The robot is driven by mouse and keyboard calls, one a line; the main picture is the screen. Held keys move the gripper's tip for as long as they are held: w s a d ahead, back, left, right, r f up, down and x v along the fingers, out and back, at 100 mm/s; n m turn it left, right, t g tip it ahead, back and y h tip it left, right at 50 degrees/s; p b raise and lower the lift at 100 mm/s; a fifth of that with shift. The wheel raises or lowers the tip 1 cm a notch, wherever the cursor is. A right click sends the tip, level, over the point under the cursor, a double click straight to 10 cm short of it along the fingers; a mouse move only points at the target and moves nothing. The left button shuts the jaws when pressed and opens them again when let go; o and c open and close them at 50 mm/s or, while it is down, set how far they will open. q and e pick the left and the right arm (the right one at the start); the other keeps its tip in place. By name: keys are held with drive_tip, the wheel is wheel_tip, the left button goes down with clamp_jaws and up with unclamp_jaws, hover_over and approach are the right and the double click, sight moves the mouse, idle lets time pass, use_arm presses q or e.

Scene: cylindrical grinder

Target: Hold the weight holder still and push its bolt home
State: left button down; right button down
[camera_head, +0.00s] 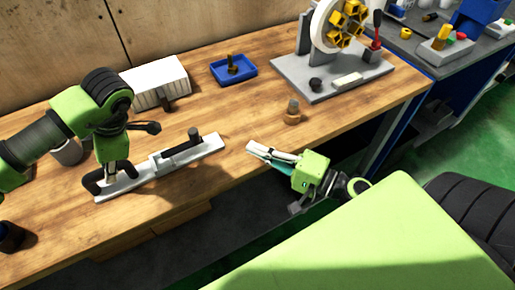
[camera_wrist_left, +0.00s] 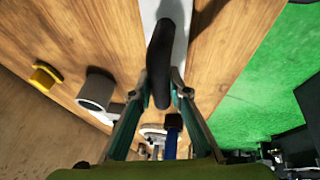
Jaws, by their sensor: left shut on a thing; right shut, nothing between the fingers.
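The weight holder (camera_head: 205,149) is a long pale grey bar lying on the wooden bench, with a black loop handle (camera_head: 93,184) at its left end. A dark bolt-like cylinder (camera_head: 194,134) sticks up from its right half. My left gripper (camera_head: 112,177) comes down over the left end and is shut on the black handle. In the left wrist view, the left gripper (camera_wrist_left: 162,88) has its teal fingers on both sides of the handle (camera_wrist_left: 160,50). My right gripper (camera_head: 257,149) is shut and empty, right of the bar and apart from it, near the bench's front edge.
A small brown part with a grey top (camera_head: 292,112) stands behind the right gripper. A blue tray (camera_head: 217,70), a white ribbed box (camera_head: 160,80) and a grey fixture with a wheel (camera_head: 325,85) stand further back. The bench between the bar and the tray is clear.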

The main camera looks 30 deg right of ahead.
use_arm(q)
drive_tip(key=c, duration=1.8)
unclamp_jaws()
drive_tip(key=shift+a, duration=0.1)
drive_tip(key=shift+c, duration=0.2)
drive_tip(key=v, duration=1.2)
use_arm(e)
drive_tip(key=shift+s, duration=0.1)
